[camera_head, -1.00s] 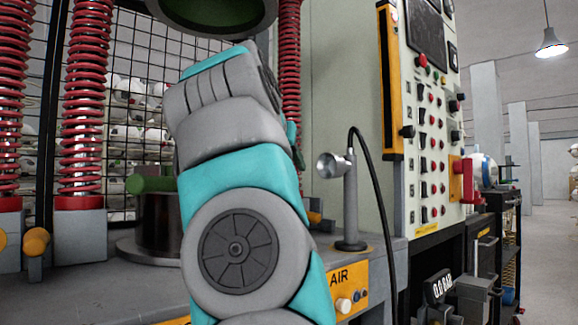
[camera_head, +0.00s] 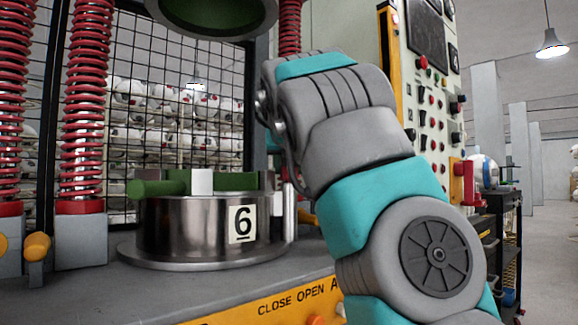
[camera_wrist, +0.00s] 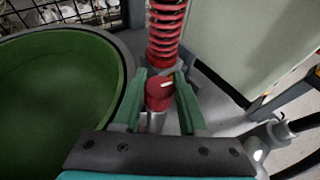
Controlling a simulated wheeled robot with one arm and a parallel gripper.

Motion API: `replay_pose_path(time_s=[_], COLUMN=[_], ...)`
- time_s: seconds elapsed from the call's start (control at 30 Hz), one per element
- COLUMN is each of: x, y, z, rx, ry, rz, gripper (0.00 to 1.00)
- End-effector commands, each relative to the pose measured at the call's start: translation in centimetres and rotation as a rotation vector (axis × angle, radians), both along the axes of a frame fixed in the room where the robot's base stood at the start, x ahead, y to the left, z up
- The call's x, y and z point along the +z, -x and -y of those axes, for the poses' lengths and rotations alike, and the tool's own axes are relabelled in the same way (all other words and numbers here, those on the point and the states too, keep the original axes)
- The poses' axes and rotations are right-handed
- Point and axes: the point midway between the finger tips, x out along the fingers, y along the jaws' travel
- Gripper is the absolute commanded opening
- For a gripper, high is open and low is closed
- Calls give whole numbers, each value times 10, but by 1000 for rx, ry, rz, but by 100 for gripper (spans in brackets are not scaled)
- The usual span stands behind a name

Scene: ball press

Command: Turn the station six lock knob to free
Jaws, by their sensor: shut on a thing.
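The lock knob (camera_wrist: 159,93) is a red cap with a white pointer line, on a pale post beside the green bowl (camera_wrist: 60,85) in the wrist view. The pointer line points roughly right. My gripper (camera_wrist: 160,88) has its green fingers on either side of the knob and is shut on it. In the head view, the station six drum (camera_head: 200,225) is a metal cylinder with a "6" plate (camera_head: 242,224). My arm stands to its right. The knob and fingers cannot be made out there.
A red spring column (camera_wrist: 166,30) stands just beyond the knob. A control panel (camera_head: 430,110) is behind my arm at right. A green-lined upper mould (camera_head: 205,15) hangs above the drum. A mesh fence (camera_head: 120,55) with balls behind it closes the back.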

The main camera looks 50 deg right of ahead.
Motion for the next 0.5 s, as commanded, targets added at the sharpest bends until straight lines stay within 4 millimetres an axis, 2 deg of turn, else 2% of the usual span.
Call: replay_pose_path(time_s=[0.27, 0.3, 0.5], x=[0, 0, 0], y=[0, 0, 0], z=[0, 0, 0], rx=[-1, -1, -1], ry=[2, 2, 2], rz=[0, 0, 0], gripper=[0, 46, 68])
